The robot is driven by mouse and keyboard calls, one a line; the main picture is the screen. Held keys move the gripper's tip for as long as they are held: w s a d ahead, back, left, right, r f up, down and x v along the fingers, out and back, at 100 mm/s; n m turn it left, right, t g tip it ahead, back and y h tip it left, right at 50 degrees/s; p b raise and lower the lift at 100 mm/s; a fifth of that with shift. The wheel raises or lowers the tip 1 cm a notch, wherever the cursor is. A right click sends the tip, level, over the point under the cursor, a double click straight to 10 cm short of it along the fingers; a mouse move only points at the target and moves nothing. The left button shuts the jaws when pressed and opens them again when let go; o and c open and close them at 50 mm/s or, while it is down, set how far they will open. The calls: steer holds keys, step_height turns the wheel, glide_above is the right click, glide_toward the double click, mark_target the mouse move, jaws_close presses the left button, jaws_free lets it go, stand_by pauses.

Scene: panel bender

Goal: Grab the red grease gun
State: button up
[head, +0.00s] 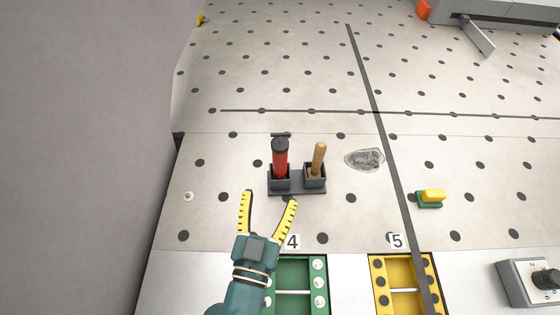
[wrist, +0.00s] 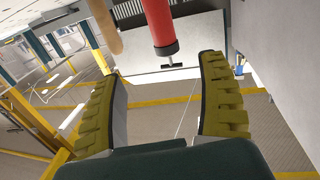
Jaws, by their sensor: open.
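The red grease gun (head: 280,161) stands upright in the left cup of a dark two-cup holder (head: 298,188) on the perforated table. It has a black top with a small T-shaped handle. My gripper (head: 269,199) is open and empty, with its yellow fingers just in front of the holder, in the head view. In the wrist view the red grease gun (wrist: 161,24) shows at the top, beyond and between the fingertips of my gripper (wrist: 158,65). The fingers do not touch it. Its lower part is hidden by the holder.
A wooden-handled tool (head: 318,159) stands in the holder's right cup, close to the grease gun. A clear crumpled item (head: 365,159) and a yellow-green block (head: 431,197) lie to the right. Green (head: 297,276) and yellow (head: 399,274) trays sit in front. A grey wall (head: 85,150) rises at left.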

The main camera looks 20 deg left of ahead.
mark_target(278, 154)
steer(key=p+x, duration=0.1)
steer(key=x, duration=0.7)
steer(key=shift+w+r, duration=0.15)
steer(key=x, duration=0.3)
steer(key=p+x, duration=0.1)
steer(key=x, duration=0.1)
steer(key=shift+a, duration=0.4)
steer(key=c, duration=1.4)
steer(key=shift+r, duration=0.1)
jaws_close()
